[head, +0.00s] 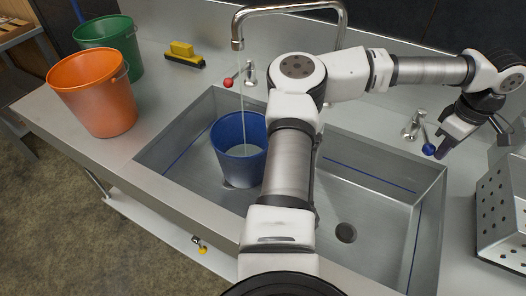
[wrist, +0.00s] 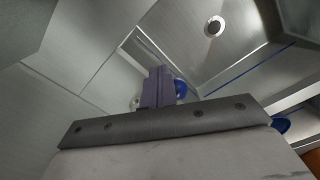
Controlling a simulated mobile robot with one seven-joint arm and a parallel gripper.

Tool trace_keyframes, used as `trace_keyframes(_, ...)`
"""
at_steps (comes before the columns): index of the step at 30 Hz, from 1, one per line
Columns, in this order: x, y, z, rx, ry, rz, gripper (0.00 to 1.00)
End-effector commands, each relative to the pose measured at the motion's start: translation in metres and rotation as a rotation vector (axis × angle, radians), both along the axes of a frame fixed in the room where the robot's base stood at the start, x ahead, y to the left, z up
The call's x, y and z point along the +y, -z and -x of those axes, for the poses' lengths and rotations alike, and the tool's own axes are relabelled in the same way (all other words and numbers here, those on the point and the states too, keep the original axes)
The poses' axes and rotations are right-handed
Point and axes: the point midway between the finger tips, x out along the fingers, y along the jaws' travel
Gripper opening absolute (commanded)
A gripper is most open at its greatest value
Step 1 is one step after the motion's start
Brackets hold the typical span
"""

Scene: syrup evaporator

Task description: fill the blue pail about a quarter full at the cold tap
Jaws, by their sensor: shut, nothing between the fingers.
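The blue pail (head: 236,160) stands upright in the left part of the sink, under the spout (head: 238,44). A thin stream of water (head: 242,105) runs from the spout into it. A paler surface shows inside the pail, but its level is hard to tell. The cold tap's blue knob (head: 429,149) is on the deck right of the spout. My gripper (head: 441,153) is shut and empty, its fingertips beside the knob; I cannot tell if they touch. In the wrist view, the fingers (wrist: 157,88) partly cover the knob (wrist: 181,88), and the pail (wrist: 281,125) shows at right.
The red-knobbed tap (head: 229,82) is left of the cold one. An orange pail (head: 95,95), a green pail (head: 112,45) and a yellow brush (head: 183,52) are on the left counter. A perforated metal box (head: 502,205) stands at right.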

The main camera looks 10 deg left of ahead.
Motion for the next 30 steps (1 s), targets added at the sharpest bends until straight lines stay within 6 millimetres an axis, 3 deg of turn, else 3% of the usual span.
trace_keyframes(4,0.012,0.001,0.001,-0.001,-0.001,-0.001,0.00)
trace_keyframes(14,0.014,0.000,0.002,-0.001,-0.001,-0.001,0.00)
trace_keyframes(21,0.031,0.001,0.002,-0.001,0.000,-0.001,0.00)
trace_keyframes(30,0.027,-0.014,0.003,-0.001,0.000,-0.001,0.00)
